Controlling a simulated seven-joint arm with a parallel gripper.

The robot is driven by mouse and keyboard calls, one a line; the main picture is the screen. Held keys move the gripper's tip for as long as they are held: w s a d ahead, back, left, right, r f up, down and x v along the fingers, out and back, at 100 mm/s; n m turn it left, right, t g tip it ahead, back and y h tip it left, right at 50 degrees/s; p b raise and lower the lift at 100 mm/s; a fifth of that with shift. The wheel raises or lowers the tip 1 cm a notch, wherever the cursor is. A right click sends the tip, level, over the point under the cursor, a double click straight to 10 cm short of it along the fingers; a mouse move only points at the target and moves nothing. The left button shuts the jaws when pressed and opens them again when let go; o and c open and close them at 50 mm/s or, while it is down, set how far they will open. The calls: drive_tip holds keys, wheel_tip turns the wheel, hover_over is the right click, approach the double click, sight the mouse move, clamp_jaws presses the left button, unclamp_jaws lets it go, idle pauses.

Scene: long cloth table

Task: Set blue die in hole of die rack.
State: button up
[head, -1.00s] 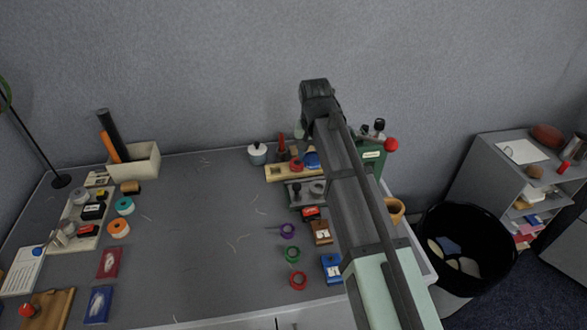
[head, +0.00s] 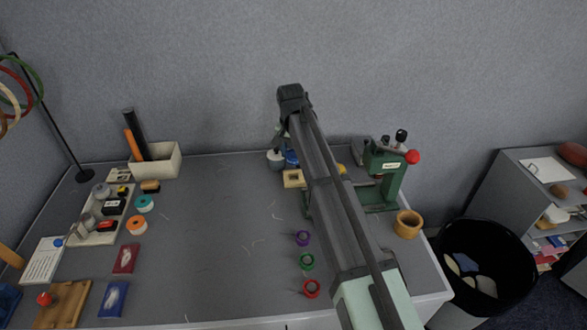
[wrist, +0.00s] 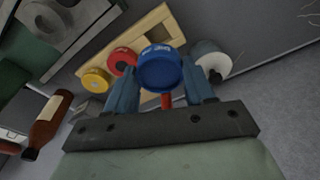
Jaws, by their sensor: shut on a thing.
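My gripper (wrist: 163,88) is shut on the round blue die (wrist: 160,70), which sits between its two blue fingers. The wooden die rack (wrist: 152,22) lies behind the die in the wrist view, with a dark hole (wrist: 170,28) near its upper part. A red die (wrist: 122,60) and a yellow die (wrist: 95,80) sit at the rack. The blue die overlaps the rack in the picture, and I cannot tell its height above it. In the head view, part of the rack (head: 293,179) and blue die (head: 291,158) show beside my arm, which hides the fingertips.
A white pot (wrist: 212,62) stands close to the right finger in the wrist view. A brown bottle (wrist: 48,122) is at the left. A green press (head: 387,175) stands right of my arm. Several ribbon rolls lie in front. The middle of the table (head: 220,220) is clear.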

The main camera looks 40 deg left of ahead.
sight(292, 158)
drive_tip(key=shift+f, duration=3.05)
drive_tip(key=shift+f, duration=0.5)
drive_tip(key=o, duration=1.3)
drive_tip(key=shift+r, duration=0.1)
drive_tip(key=r, duration=0.4)
drive_tip(key=s+r, duration=0.1)
drive_tip(key=r, duration=0.7)
drive_tip(key=shift+s+d+r, duration=0.2)
drive_tip(key=shift+d+r, duration=0.1)
drive_tip(key=shift+r, duration=0.05)
